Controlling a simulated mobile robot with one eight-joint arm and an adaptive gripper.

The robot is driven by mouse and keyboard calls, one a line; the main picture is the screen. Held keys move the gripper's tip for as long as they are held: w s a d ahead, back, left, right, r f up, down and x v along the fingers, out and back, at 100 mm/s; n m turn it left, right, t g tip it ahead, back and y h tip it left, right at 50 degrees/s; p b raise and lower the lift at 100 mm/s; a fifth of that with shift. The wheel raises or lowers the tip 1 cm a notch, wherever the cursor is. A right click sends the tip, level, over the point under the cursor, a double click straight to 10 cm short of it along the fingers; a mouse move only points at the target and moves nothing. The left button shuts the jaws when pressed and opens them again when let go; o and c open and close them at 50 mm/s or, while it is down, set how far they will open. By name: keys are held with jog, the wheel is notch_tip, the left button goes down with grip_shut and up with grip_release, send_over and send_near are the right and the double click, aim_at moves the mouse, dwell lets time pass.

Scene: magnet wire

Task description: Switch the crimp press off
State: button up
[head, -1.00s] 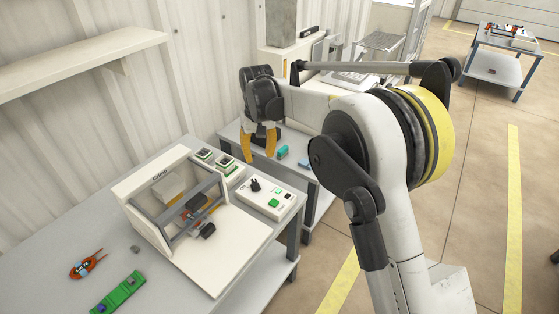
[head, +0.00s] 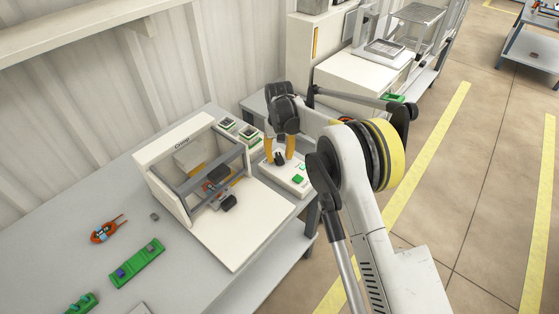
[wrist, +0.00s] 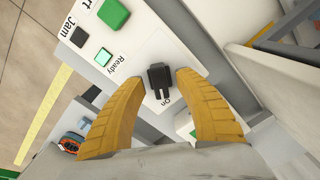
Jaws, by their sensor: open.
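The crimp press (head: 160,144), a white cabinet labelled "Crimp" with a grey frame, stands on the bench. Its white control box (head: 294,186) is beside it on the right. A black switch knob (wrist: 160,75) sits on the box, with the label "On" close by in the wrist view; its exact setting is unclear. My gripper (head: 279,152) is open over the box, its yellow fingers pointing down. In the wrist view the fingers (wrist: 160,82) are on either side of the knob, with gaps showing at both sides.
Green buttons or lamps (wrist: 113,13) and a dark one labelled "Jam" (wrist: 79,37) are on the same panel. Small green-framed units (head: 227,124) stand behind the box. An orange tool (head: 103,232) and a green strip (head: 136,263) lie on the bench (head: 60,240).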

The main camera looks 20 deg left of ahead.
jog(key=shift+f, duration=0.35)
grip_shut()
jog(key=n, duration=0.6)
jog(key=shift+n, duration=0.3)
jog(key=n, duration=0.3)
jog(key=shift+n+p, duration=0.3)
jog(key=shift+p, duration=0.1)
jog(key=shift+n, duration=1.8)
